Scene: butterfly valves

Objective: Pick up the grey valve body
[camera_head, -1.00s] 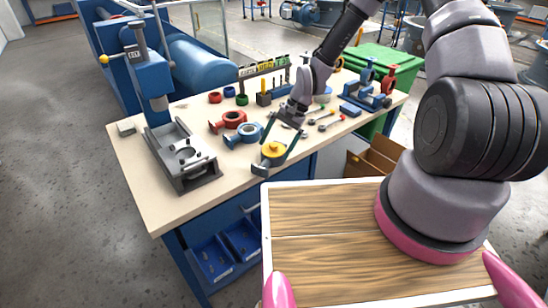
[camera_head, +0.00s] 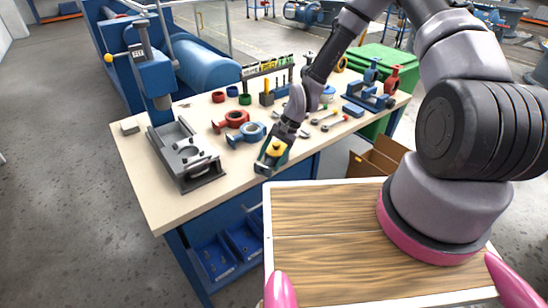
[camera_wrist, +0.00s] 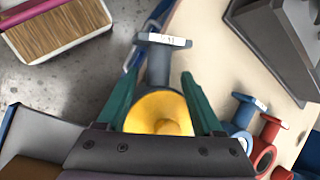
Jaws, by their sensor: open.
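The grey valve body (camera_wrist: 158,66) has a neck with a flange, a white label and a yellow disc (camera_wrist: 158,108) in its ring. In the wrist view it lies between the two green fingers of my gripper (camera_wrist: 155,85), with the neck pointing away past the fingertips. The fingers are open, one on each side of it; whether they touch it I cannot tell. The lower part of the ring is hidden by the gripper's palm. In the head view my gripper (camera_head: 268,163) is at the workbench's front edge, covering most of the valve body; the yellow disc (camera_head: 275,149) shows.
A blue valve body (camera_head: 250,134) and a red valve body (camera_head: 229,121) lie just behind on the workbench (camera_head: 150,192). A grey press (camera_head: 183,155) stands at the left. Wrenches (camera_head: 333,123) and a blue clamp fixture (camera_head: 368,97) are at the right.

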